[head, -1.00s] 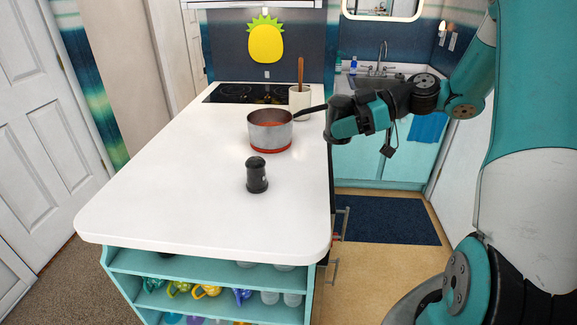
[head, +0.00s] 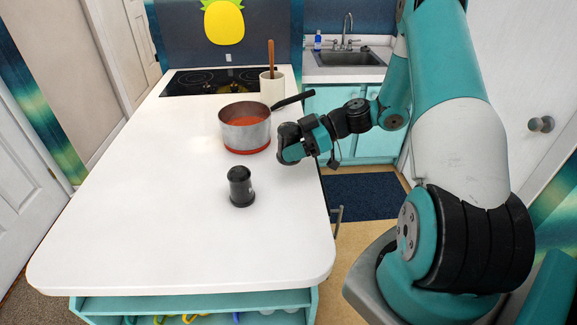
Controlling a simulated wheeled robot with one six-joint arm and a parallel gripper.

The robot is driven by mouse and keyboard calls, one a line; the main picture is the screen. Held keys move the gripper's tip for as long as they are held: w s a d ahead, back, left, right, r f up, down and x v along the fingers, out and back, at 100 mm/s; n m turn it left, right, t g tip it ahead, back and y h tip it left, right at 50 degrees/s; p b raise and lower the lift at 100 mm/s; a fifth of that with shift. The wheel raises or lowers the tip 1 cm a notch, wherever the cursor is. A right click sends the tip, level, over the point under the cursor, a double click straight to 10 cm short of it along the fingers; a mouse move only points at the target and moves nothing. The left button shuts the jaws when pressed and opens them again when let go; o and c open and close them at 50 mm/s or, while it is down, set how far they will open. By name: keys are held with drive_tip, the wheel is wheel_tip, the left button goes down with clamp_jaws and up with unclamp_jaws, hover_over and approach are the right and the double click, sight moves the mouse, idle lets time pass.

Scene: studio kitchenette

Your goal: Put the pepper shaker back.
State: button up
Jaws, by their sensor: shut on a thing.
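A dark shaker-like thing (head: 241,187), which looks like the pepper shaker, stands upright on the white counter (head: 150,225), in front of a saucepan. My gripper (head: 288,152) is to the right of the saucepan and beyond the shaker, near the counter's right edge, apart from the shaker.
The saucepan (head: 245,126) with red contents has its handle pointing right, behind my gripper. A white crock (head: 272,88) with a wooden utensil and a black cooktop (head: 205,82) lie beyond. The counter's front and left are clear.

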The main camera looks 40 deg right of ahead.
sight(290, 181)
wheel_tip(290, 181, down, 8)
drive_tip(key=shift+r+p, duration=0.1)
drive_tip(key=shift+p, duration=0.45)
drive_tip(key=o, duration=1)
drive_tip(key=shift+r, duration=0.15)
drive_tip(key=b+v, duration=0.4)
drive_tip(key=v, duration=0.8)
